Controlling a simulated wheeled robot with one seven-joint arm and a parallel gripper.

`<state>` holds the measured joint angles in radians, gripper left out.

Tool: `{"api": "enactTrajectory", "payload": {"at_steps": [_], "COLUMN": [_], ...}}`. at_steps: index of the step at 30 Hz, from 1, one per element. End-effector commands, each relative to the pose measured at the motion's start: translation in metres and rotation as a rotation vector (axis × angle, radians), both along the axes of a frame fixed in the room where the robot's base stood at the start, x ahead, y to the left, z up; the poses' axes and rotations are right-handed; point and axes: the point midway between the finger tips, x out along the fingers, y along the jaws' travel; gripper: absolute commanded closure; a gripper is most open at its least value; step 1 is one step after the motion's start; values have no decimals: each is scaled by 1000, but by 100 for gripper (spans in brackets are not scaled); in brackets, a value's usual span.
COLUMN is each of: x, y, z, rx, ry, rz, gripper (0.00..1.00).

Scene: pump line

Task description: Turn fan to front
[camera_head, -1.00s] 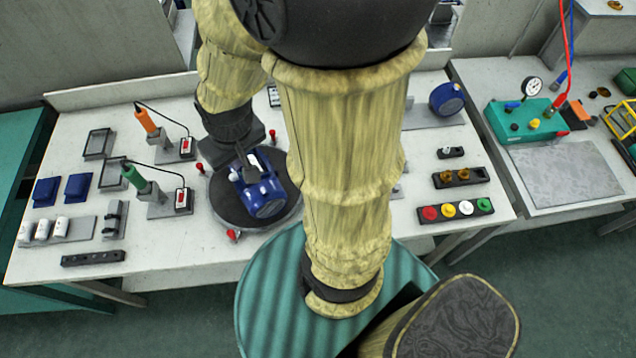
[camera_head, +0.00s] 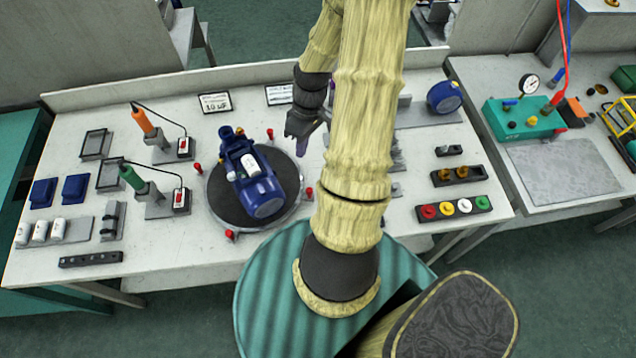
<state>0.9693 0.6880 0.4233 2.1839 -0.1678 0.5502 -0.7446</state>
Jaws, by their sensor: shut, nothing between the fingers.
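A blue pump motor (camera_head: 252,180) lies on a round dark turntable (camera_head: 228,205) on the workbench. Its round ribbed end, apparently the fan end (camera_head: 268,206), points toward the front edge and slightly right. Its narrower end points to the back left. A white-topped box sits on the motor's upper side. My gripper (camera_head: 303,148) is just right of the turntable's back right edge, apart from the motor, pointing down. It looks shut and empty. Its fingertips are small and partly unclear.
Red knobs (camera_head: 230,235) stand around the turntable. Orange (camera_head: 143,121) and green (camera_head: 132,177) tools stand in holders at left. A card reading 10 (camera_head: 214,103) lies behind the turntable. A strip of coloured buttons (camera_head: 455,209) is at right.

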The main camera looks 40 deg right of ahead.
Motion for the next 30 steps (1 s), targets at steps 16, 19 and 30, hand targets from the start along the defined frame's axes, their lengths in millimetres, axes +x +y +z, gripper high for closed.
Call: {"api": "enactTrajectory", "payload": {"at_steps": [16,19,30], "x": [-47,-52,-53], "y": [-103,-111,-112], "z": [-78,-82,-83], "rx": [304,313,315], "ry": [-319,-358,-367], "rz": [21,22,25], "gripper": [100,100,100]}}
